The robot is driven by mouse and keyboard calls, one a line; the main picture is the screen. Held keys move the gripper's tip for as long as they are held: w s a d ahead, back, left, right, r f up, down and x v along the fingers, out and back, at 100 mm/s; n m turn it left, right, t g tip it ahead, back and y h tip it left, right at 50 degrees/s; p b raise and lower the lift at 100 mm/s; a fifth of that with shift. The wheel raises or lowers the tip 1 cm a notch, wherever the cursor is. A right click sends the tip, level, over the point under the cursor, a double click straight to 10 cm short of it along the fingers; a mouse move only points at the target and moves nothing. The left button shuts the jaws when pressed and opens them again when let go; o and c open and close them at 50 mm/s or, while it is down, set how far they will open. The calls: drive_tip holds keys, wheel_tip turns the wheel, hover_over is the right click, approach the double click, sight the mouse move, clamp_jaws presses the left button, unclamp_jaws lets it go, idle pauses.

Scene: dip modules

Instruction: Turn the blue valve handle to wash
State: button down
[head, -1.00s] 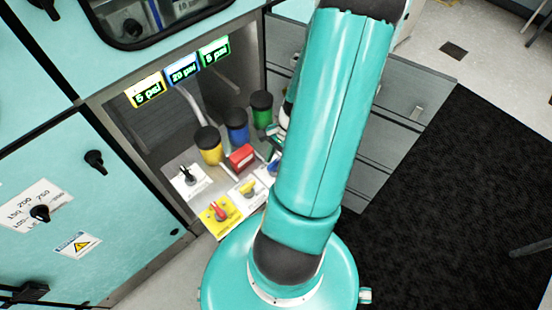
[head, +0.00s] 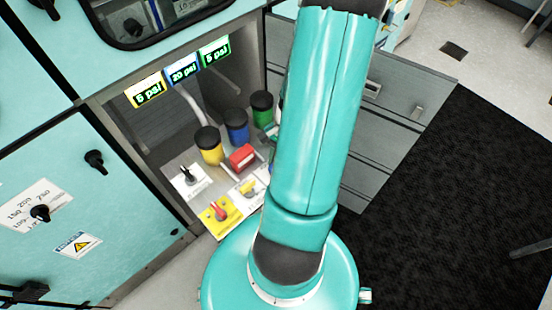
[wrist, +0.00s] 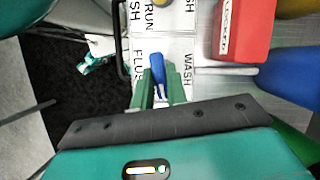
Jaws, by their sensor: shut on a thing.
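The blue valve handle (wrist: 157,70) is in the middle of the wrist view. It points toward the top of that picture, with a slight lean to the left. Its white label plate (wrist: 172,48) reads FLUSH on the left side and WASH on the right side, so the handle lies between the two words. My gripper (wrist: 161,88) has its green fingers on both sides of the handle, shut on it. In the head view my arm covers the gripper and the blue valve.
A red block (wrist: 242,30) and a blue canister (wrist: 290,78) stand right of the valve in the wrist view. The head view shows yellow (head: 209,148) and green (head: 262,110) canisters, a red-handled valve (head: 219,211), and pressure displays (head: 182,68) above.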

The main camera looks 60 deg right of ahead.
drive_tip(key=n+g, duration=0.1)
drive_tip(key=n, duration=0.3)
drive_tip(key=shift+w+n+g, duration=0.2)
drive_tip(key=shift+n+g, duration=0.1)
drive_tip(key=shift+g, duration=0.1)
drive_tip(key=n+g+h, duration=0.1)
drive_tip(key=n, duration=0.2)
drive_tip(key=shift+n, duration=0.4)
drive_tip(key=n+g, duration=0.1)
drive_tip(key=n, duration=0.2)
drive_tip(key=shift+w+a+h, duration=0.1)
drive_tip(key=shift+a+h, duration=0.05)
drive_tip(key=shift+h, duration=0.25)
drive_tip(key=shift+n+g+h, duration=0.3)
drive_tip(key=shift+n+h, duration=0.5)
drive_tip(key=shift+n, duration=1.4)
drive_tip(key=c, duration=1.4)
unclamp_jaws()
drive_tip(key=shift+w+r, duration=0.1)
drive_tip(key=a+v, duration=0.1)
drive_tip(key=v, duration=1.2)
drive_tip(key=shift+w+d+r, duration=0.15)
drive_tip(key=shift+d+r, duration=0.1)
drive_tip(key=shift+d, duration=0.15)
